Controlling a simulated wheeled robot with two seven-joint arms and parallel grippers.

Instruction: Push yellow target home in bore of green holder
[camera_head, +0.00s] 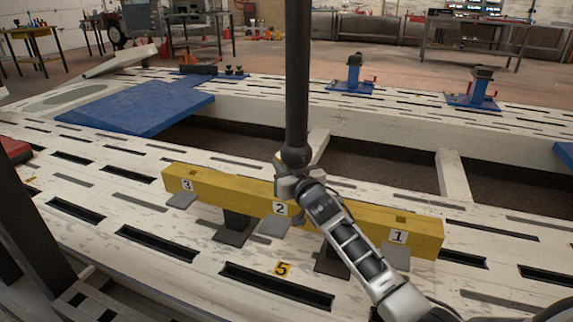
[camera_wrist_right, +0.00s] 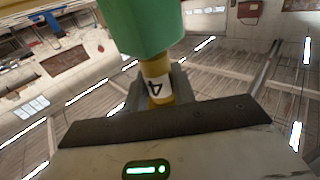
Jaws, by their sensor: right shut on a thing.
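In the right wrist view, the yellow target (camera_wrist_right: 156,76) carries a white label with a 4. My right gripper (camera_wrist_right: 158,88) is shut on it, with dark jaws on both sides. The green holder (camera_wrist_right: 148,22) fills the top of that view. The target's far end meets the holder's near face. The bore is hidden, so I cannot tell how deep the target sits. In the head view, my right gripper (camera_head: 287,180) is over the middle of a yellow beam, by the foot of a dark pole. I cannot make out target or holder there. My left gripper is out of view.
The yellow beam (camera_head: 350,221), labelled 3, 2 and 1, stands on dark supports on the slotted white bench (camera_head: 130,205). The dark vertical pole (camera_head: 297,80) rises just above my right gripper. A blue plate (camera_head: 135,106) and blue clamps (camera_head: 352,78) are farther back.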

